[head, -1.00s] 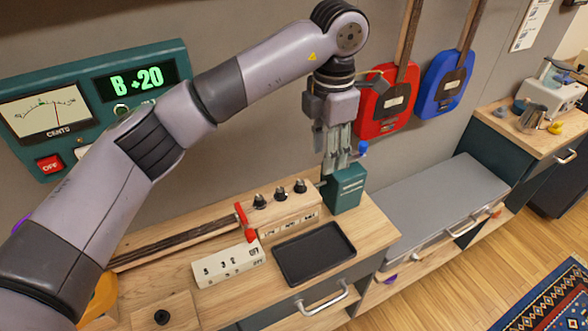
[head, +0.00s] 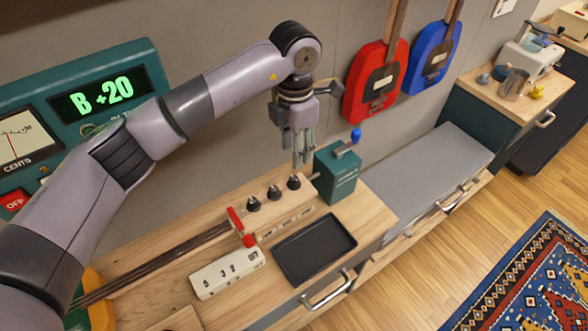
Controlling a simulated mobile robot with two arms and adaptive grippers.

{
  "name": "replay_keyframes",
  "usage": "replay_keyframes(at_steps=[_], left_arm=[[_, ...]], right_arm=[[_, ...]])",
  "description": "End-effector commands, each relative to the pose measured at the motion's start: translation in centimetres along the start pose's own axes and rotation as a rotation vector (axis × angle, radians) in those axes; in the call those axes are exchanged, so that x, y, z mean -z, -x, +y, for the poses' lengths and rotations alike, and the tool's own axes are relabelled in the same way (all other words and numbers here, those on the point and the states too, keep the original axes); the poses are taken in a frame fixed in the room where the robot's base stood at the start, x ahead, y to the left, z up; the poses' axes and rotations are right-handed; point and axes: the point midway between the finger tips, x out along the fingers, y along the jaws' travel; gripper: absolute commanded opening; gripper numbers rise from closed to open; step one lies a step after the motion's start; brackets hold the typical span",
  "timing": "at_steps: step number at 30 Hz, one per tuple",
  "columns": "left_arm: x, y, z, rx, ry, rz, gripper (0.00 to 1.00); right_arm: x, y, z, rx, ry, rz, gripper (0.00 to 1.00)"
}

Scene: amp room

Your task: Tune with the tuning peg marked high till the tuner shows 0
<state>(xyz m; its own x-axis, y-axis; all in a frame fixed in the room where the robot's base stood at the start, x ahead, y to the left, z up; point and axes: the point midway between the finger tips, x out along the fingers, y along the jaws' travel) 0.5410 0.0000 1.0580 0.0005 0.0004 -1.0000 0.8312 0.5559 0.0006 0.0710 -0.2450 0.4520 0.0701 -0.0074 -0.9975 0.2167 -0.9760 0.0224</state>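The tuner (head: 75,110) on the left wall reads "B +20" on its green display (head: 102,97). Its dial (head: 20,135) is partly cut off by the picture edge. Three black tuning pegs stand in a row on a wooden block (head: 285,213): the left peg (head: 253,204), the middle peg (head: 274,193) and the right peg (head: 293,183). The labels on the block's front are too small to read. My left gripper (head: 303,160) points down just above the right peg, and I cannot tell if they touch. Its finger gap is unclear. My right gripper is out of view.
A teal box (head: 337,175) with a blue-knobbed crank stands close right of the pegs. A black tray (head: 314,250), a white switch box (head: 228,273) and a red clamp (head: 241,228) are nearby. Red (head: 377,85) and blue (head: 433,60) instruments hang behind.

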Motion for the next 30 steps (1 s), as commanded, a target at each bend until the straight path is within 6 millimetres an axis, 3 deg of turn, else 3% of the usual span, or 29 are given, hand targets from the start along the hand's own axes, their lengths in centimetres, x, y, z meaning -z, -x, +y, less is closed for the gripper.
replay_keyframes(at_steps=[6,13,18,26,30], left_arm=[[0.1,-4.6,-0.1,0.003,0.001,0.004,0.39],[0.0,-8.3,-0.1,0.003,0.001,0.002,0.39],[0.0,-9.5,0.0,0.000,-0.001,0.001,0.39],[0.0,-9.7,0.0,0.000,-0.001,0.000,0.39],[0.0,-9.7,0.0,0.000,-0.001,0.000,0.32]], right_arm=[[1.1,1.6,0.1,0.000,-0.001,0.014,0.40],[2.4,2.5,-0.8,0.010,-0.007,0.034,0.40],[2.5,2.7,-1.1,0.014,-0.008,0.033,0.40],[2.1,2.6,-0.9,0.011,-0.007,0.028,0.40],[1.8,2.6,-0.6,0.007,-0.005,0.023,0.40]])
